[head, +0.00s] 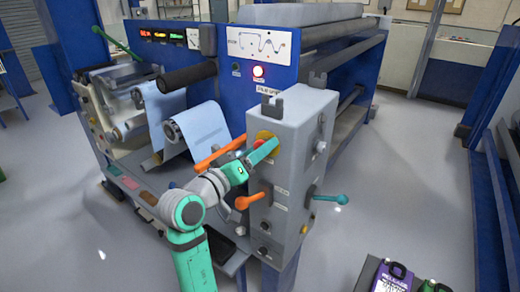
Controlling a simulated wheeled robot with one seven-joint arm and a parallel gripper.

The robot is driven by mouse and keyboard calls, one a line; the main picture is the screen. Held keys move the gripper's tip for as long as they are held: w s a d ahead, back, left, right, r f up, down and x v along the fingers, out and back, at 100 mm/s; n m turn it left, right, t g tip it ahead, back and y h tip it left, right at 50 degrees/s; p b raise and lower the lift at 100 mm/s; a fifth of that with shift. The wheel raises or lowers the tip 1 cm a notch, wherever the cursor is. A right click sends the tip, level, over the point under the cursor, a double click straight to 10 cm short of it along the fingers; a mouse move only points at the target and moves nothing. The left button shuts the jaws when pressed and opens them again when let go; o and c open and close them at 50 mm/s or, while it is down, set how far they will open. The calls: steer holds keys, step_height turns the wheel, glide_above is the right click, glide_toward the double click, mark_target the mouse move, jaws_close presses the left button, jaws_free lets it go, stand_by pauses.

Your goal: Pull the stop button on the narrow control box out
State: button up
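The narrow control box (302,140) is a tall grey box at the front right corner of the blue machine. On its upper front face is the stop button, red with a yellow surround (265,135), partly hidden behind my gripper. My gripper (264,151), green and grey, reaches up from the lower left and overlaps the button in the picture. I cannot tell whether it touches the button, or whether its fingers are open or shut. Whether the button is pressed in or out is also hidden.
An orange lever (250,201) sticks out left below my gripper, and a teal lever (328,198) on the right side. An orange bar (214,157) lies left of the box. Film rolls (202,130) fill the machine's left. Open floor (400,190) lies to the right.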

steer(key=shift+w+d, duration=0.2)
steer(key=shift+w, duration=0.1)
steer(key=shift+c, duration=0.5)
jaws_close()
steer(key=shift+s+a, duration=0.45)
steer(key=shift+s, duration=0.1)
steer(key=shift+o, duration=0.5)
jaws_free()
steer(key=shift+s+a, duration=0.1)
